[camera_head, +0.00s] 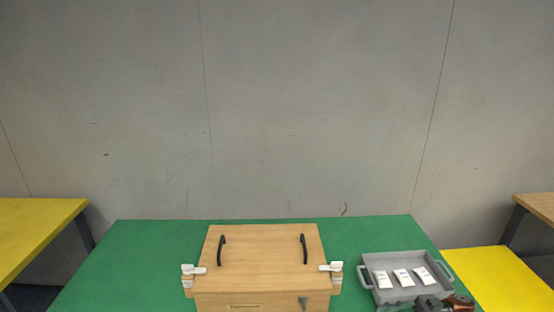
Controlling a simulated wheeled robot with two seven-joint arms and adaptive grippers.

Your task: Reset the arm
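A dark object with a reddish-brown part (460,302) shows at the bottom edge, against the front of the grey tray. It is cut off by the frame, and I cannot tell for sure what it is. A closed wooden box (262,262) with two black handles on top stands at the middle front of the green table (130,262).
A grey tray (408,258) with side handles holds three white packets (403,277) at the right. White fittings (194,270) show on both sides of the box. Yellow tables (35,225) flank the green one. A grey wall stands behind. The green table's left side is clear.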

